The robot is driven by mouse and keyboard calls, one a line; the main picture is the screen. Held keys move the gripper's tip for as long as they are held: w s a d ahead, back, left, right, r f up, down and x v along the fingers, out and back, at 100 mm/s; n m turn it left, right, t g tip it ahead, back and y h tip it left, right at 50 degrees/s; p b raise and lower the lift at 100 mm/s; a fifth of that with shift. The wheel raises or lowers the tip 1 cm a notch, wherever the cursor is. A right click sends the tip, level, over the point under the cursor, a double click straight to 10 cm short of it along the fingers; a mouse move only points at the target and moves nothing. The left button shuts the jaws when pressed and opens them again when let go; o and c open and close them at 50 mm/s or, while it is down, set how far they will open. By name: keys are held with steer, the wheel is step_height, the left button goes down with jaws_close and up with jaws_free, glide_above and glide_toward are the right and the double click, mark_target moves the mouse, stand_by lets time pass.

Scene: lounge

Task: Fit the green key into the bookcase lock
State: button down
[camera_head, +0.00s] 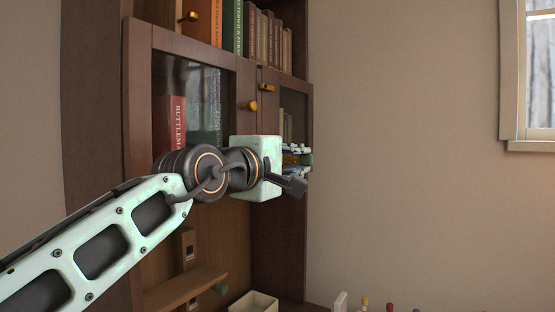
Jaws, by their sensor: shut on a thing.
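My gripper (297,157) is at the right end of my arm, in front of the bookcase's right edge. It is small in view and partly hidden by my wrist. It is shut on a dark green piece (307,159), which looks like the green key; its shape is mostly hidden. The bookcase (139,90) is dark brown wood with glass doors and brass knobs, one knob (253,106) just above my wrist. I cannot make out the lock for certain. A wooden block with a dark opening (189,246) stands in the lower part, apart from my gripper.
Books (262,35) fill the upper shelf. A wooden ledge (185,288) with a small green thing (221,289) and a white open box (253,303) are below my arm. Several coloured tops show at the bottom right. The space before the right wall is clear.

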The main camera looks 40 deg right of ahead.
steer(key=shift+w, duration=0.45)
steer(key=shift+w+a+r+p, duration=0.2)
steer(key=shift+w+p, duration=0.05)
steer(key=shift+p, duration=0.1)
steer(key=shift+w+a+f+p, duration=0.1)
steer(key=shift+w+a+p, duration=0.25)
steer(key=shift+w, duration=0.45)
steer(key=shift+w+a+p, duration=0.3)
steer(key=shift+w+p, duration=0.05)
steer(key=shift+w, duration=0.5)
steer(key=shift+w+a+f+p, duration=0.1)
steer(key=shift+w+a+p, duration=0.25)
steer(key=shift+w, duration=0.45)
steer(key=shift+w+a, duration=0.1)
steer(key=shift+a, duration=0.05)
steer(key=shift+b, duration=0.8)
steer(key=shift+w+a+r+p, duration=0.1)
steer(key=shift+w+a+p, duration=0.15)
steer(key=shift+w, duration=0.35)
steer(key=shift+w+a+p, duration=0.15)
steer(key=shift+w+a, duration=0.05)
steer(key=shift+w, duration=0.4)
steer(key=c, duration=1.7)
jaws_free()
